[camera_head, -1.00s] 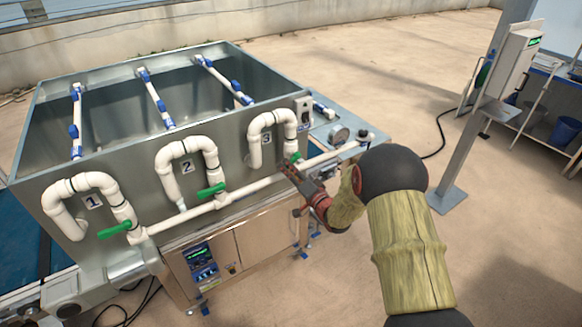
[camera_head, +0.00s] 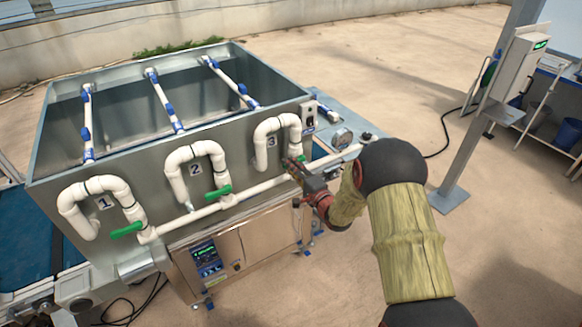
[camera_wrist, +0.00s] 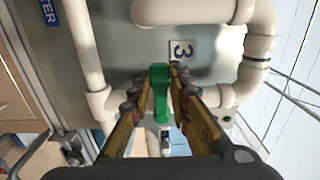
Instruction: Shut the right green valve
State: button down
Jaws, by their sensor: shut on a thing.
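The right green valve handle (camera_wrist: 160,93) is on the white pipe below the number 3 label (camera_wrist: 183,50). In the wrist view it lies lengthwise between the two fingers of my gripper (camera_wrist: 161,82), which is shut on it. In the head view my gripper (camera_head: 298,167) is at this valve, at the right end of the row, and hides most of the handle. The other two green valve handles, the middle one (camera_head: 218,192) and the left one (camera_head: 127,230), lie across their pipes, roughly along the horizontal pipe.
The grey metal tank (camera_head: 130,160) stands behind the valves. A horizontal white pipe (camera_head: 262,187) runs below them. A control panel (camera_head: 207,258) is on the cabinet below. Open floor lies to the right.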

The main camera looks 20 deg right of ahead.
dwell(0.3)
jog(key=c, duration=1.7)
grip_release()
jog(key=shift+o, duration=0.3)
jog(key=v, duration=1.2)
